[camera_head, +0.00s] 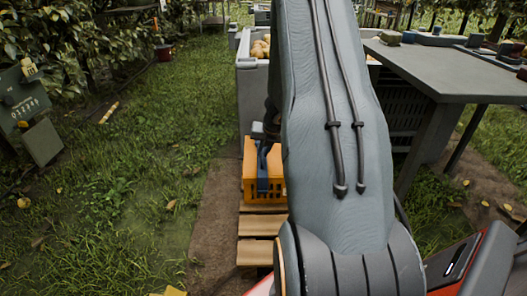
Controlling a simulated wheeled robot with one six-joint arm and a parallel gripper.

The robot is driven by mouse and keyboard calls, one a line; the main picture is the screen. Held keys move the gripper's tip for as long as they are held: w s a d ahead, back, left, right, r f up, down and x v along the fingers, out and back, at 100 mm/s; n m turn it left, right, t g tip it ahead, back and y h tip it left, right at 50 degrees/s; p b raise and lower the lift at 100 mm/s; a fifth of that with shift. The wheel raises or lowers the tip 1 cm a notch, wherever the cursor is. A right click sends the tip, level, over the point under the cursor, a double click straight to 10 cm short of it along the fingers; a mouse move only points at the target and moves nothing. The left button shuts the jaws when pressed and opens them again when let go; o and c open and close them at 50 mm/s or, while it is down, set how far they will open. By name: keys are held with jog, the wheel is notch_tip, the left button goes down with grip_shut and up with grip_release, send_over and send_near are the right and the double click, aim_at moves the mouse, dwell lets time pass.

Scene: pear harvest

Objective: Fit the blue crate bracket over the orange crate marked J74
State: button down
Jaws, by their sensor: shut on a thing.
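An orange crate (251,183) stands on a wooden pallet, partly hidden behind my arm. No J74 marking can be read on it from here. The blue bracket (263,180) is at the crate's top and reaches down its near side; I cannot tell whether it is fully seated. My gripper (264,138) is just above the crate at the bracket's upper end, shut on the bracket. My arm hides the fingertips in part and the crate's right side.
The wooden pallet (261,225) lies on a dirt strip. A large grey bin (252,95) of pears stands behind the crate. A grey table (450,75) with small items is at right. Open grass lies to the left.

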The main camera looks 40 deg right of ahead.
jog(key=shift+f, duration=0.15)
jog(key=c, duration=1.7)
grip_release()
